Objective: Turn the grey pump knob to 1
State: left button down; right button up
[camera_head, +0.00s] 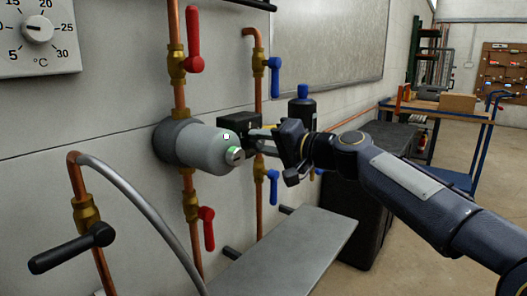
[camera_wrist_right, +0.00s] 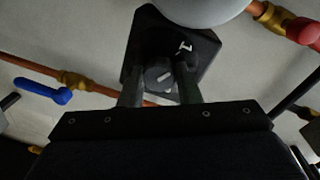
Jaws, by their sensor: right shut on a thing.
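The grey pump knob (camera_wrist_right: 155,84) shows in the right wrist view, on the black control box (camera_wrist_right: 143,40) of the pump. It is round with a short white mark slanting to the upper right. A white 1 (camera_wrist_right: 183,46) is printed above and to the right of it. My right gripper (camera_wrist_right: 159,78) has a finger on each side of the knob and is shut on it. In the head view the grey pump body (camera_head: 198,147) sits on the wall pipe. My right gripper (camera_head: 264,139) reaches the box from the right and hides the knob. My left gripper is out of view.
Red valve levers (camera_head: 194,42) and blue valve levers (camera_head: 274,75) stick out near the pump. A grey hose (camera_head: 140,205) and black-handled valve (camera_head: 72,248) stand at left. A grey shelf (camera_head: 290,250) lies below.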

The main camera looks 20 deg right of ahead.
jog(key=shift+f+n, duration=0.1)
jog(key=shift+n, duration=0.2)
dwell(0.4)
jog(key=o, duration=1)
jog(key=shift+c, duration=0.2)
jog(key=v, duration=0.7)
jog(key=shift+s+d+b, duration=0.2)
jog(key=shift+s+b, duration=0.1)
jog(key=shift+s, duration=0.05)
